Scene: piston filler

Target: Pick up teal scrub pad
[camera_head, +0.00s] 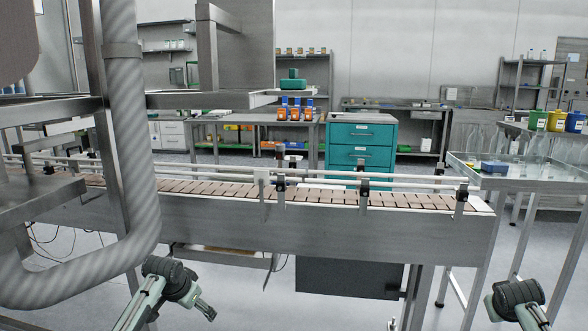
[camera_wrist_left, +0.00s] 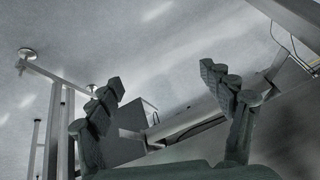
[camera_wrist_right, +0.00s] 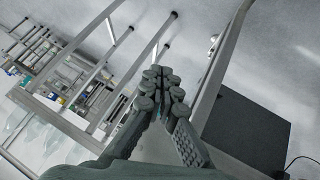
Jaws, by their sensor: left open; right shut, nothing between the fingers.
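A teal block-like thing with a small raised top, which looks like the teal scrub pad (camera_head: 291,84), sits on the end of a metal ledge (camera_head: 262,98) of the machine, above the conveyor in the head view. It is small there and does not show in either wrist view. My left gripper (camera_head: 203,306) is low in front of the conveyor, well below and left of the pad. Its fingers (camera_wrist_left: 168,88) are apart and empty in the left wrist view. My right gripper (camera_wrist_right: 164,72) is shut with nothing between the fingertips, far from the pad at the lower right.
The conveyor (camera_head: 330,232) with guide rails crosses in front of me. A thick ribbed hose (camera_head: 131,140) hangs at left. Orange bottles with blue caps (camera_head: 295,112) stand on a bench behind. A teal drawer cabinet (camera_head: 361,134) is behind the conveyor. A table (camera_head: 540,181) with glass bottles is at right.

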